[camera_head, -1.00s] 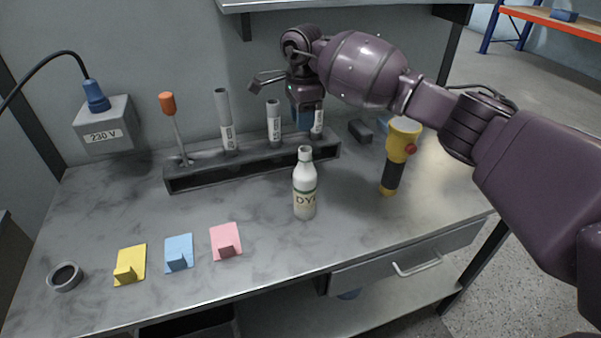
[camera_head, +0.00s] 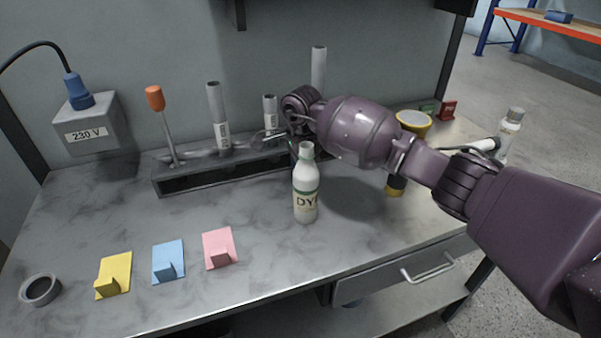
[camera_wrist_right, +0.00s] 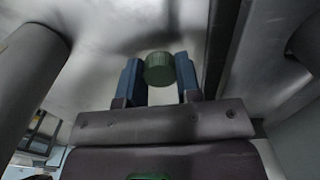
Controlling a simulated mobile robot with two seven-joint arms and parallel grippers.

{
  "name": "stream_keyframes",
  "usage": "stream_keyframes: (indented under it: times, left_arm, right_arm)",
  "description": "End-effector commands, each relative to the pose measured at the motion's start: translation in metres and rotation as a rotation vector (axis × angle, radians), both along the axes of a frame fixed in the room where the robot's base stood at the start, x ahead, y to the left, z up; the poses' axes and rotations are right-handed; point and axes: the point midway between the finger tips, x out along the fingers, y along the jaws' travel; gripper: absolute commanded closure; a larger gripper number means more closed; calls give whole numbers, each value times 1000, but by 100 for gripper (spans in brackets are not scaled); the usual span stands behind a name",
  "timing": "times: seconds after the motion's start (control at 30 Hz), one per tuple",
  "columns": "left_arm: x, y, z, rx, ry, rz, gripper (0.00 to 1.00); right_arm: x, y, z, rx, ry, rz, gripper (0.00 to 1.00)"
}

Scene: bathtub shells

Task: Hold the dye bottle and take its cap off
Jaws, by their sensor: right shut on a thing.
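The white dye bottle (camera_head: 306,200), with a green band and a "DYE" label, stands upright on the bench near the middle in the head view. Its top is a narrow pale neck with no green on it. In the right wrist view my right gripper (camera_wrist_right: 159,78) is shut on a green round cap (camera_wrist_right: 159,68), held between two blue fingers. No bottle shows under the cap in that view. In the head view my right arm reaches in from the right. Its hand is just behind the bottle's neck, with the fingers hidden. My left gripper is not in view.
A dark rack (camera_head: 215,172) with tubes and an orange-handled screwdriver (camera_head: 156,98) stands behind the bottle. A yellow flashlight (camera_head: 411,123) is partly behind my arm. Another bottle (camera_head: 510,132) stands at far right. Yellow, blue and pink pieces lie in front left; bench between them is clear.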

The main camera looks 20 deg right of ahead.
Motion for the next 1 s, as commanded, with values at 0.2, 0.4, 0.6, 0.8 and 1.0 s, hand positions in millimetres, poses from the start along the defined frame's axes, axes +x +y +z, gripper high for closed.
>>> stream_keyframes:
  times: [0.2,0.4,0.6,0.8,1.0]
  left_arm:
    - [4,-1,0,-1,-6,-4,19]
    - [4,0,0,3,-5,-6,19]
    - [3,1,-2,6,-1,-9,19]
    - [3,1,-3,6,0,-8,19]
    - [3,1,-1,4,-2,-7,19]
  right_arm:
    - [0,0,-16,1,-1,0,97]
    - [0,0,-16,0,-1,0,97]
    - [0,0,-19,1,0,1,58]
    - [0,0,-19,1,0,0,43]
    - [0,0,-16,1,-1,0,43]
